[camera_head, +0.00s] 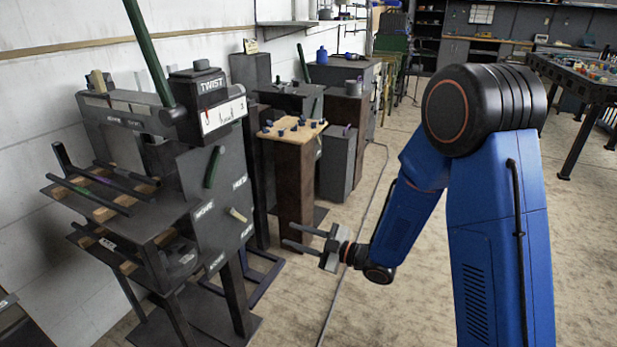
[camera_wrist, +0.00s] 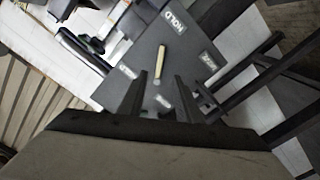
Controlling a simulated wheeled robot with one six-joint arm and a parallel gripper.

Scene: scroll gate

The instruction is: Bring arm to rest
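My gripper (camera_head: 306,238) is at the end of my blue arm, in free air to the right of the dark grey scroll gate machine (camera_head: 190,215). Its two fingers point left toward the machine's labelled side panel. In the wrist view my gripper (camera_wrist: 161,80) shows two dark fingers apart with nothing between them. Beyond them is the grey panel (camera_wrist: 190,60) with a pale wooden peg (camera_wrist: 161,62) and small white labels. The peg also shows in the head view (camera_head: 237,215). The fingers look clear of the panel. A green lever (camera_head: 212,167) sits on the same panel.
A wooden-topped pedestal (camera_head: 294,132) with small dark pieces stands just behind my gripper. Grey cabinets (camera_head: 340,135) line the wall beyond. A cable (camera_head: 362,215) runs along the floor. A dark table (camera_head: 580,80) stands at the far right. The floor between is mostly open.

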